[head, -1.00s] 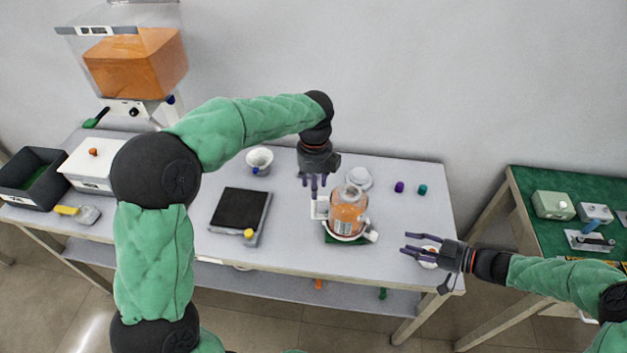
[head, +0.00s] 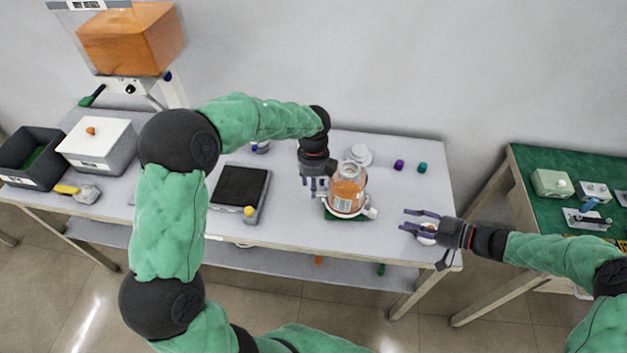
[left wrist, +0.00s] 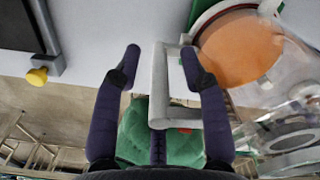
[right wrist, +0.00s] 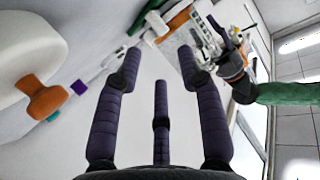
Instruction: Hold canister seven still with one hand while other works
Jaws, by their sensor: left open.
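A clear canister with orange contents and a label too small to read (head: 347,190) stands upright on a green mat at the table's right half. The left wrist view shows its orange side (left wrist: 240,48) and its pale handle (left wrist: 160,88). My left gripper (head: 313,187) is at the canister's left side. Its fingers (left wrist: 162,54) are spread, with the handle bar between them and a gap on each side. My right gripper (head: 405,219) is open and empty to the right of the canister, near the table's front right corner. Its spread fingers show in the right wrist view (right wrist: 160,54).
A white disc-like part (head: 359,154) lies behind the canister. Purple (head: 399,165) and teal (head: 422,167) caps lie to its right. A black-topped scale (head: 239,187) is on the left. A small white piece (head: 428,232) lies by my right gripper. A green-topped table (head: 530,165) stands at right.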

